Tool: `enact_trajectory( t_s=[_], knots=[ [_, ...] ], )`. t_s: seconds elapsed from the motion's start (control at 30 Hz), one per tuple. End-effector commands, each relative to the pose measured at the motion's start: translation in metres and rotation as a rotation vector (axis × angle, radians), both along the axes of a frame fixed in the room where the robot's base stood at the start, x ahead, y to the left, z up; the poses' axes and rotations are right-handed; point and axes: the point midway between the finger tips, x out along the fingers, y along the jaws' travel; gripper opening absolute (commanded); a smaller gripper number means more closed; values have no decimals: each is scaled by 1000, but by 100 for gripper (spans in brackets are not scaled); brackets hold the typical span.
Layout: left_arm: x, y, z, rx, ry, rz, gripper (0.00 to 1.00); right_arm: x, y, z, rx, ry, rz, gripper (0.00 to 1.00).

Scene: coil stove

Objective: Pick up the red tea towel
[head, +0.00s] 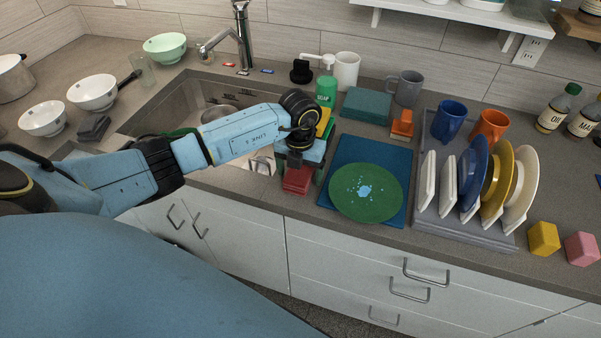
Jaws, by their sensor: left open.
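A small red folded cloth, which looks like the red tea towel (297,181), lies at the counter's front edge, just right of the sink. My left gripper (300,165) points down directly above and behind it, open. The gripper covers the back part of the towel, and I cannot tell whether the fingers touch it. My right gripper is out of view.
The sink (167,103) lies left of the towel, under my left arm. A blue mat (342,155) with a green plate (366,192) lies to the right. Further right stands a grey dish rack (462,233) with plates and mugs. A green soap bottle (326,91) and a teal folded cloth (367,103) are behind.

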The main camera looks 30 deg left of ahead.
Motion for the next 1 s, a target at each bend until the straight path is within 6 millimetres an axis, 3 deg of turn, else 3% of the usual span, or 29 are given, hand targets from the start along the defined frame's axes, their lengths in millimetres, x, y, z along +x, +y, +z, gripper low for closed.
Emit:
enact_trajectory(
  t_s=[0.07, 0.43, 0.73, 1.0],
  knots=[
    [0, 0, 0, 0, 0, 0, 79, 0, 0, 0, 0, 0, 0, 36],
    [0, 0, 1, -1, 0, 0, 33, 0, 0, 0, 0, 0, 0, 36],
    [1, 0, 8, 0, -3, -1, 33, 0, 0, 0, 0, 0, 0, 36],
    [1, 1, 59, 1, -5, -1, 33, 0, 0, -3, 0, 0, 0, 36]
  ],
)
